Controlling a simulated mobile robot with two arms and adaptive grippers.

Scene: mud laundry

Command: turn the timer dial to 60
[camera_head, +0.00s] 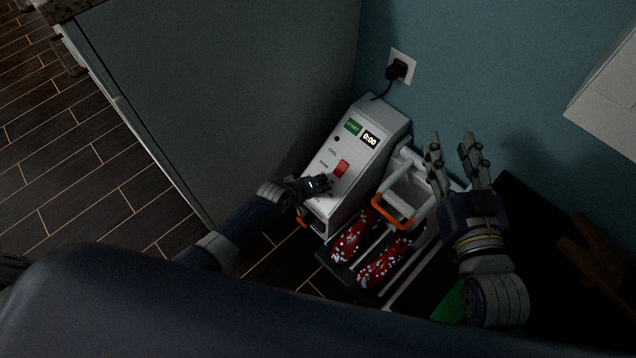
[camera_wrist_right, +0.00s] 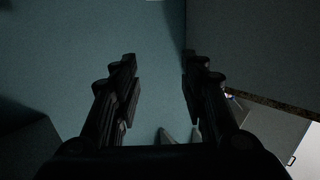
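A white machine (camera_head: 326,205) with a sloping control face stands against the blue wall. Its display (camera_head: 370,139) reads 0:00, with a green label (camera_head: 353,126) beside it and a red switch (camera_head: 341,169) lower down. My left gripper (camera_head: 326,184) is at the lower part of the face, just below the red switch. No dial shows clearly; the gripper covers part of the panel there. I cannot tell whether its fingers are closed or touch anything. My right gripper (camera_head: 455,152) is raised to the right of the machine, open and empty; its spread fingers (camera_wrist_right: 160,85) also show in the right wrist view.
Red boots with white spots (camera_head: 352,238) stand beside the machine, near a white frame with an orange handle (camera_head: 393,221). A black plug (camera_head: 397,69) is in the wall outlet. A large grey panel (camera_head: 220,80) borders the left side.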

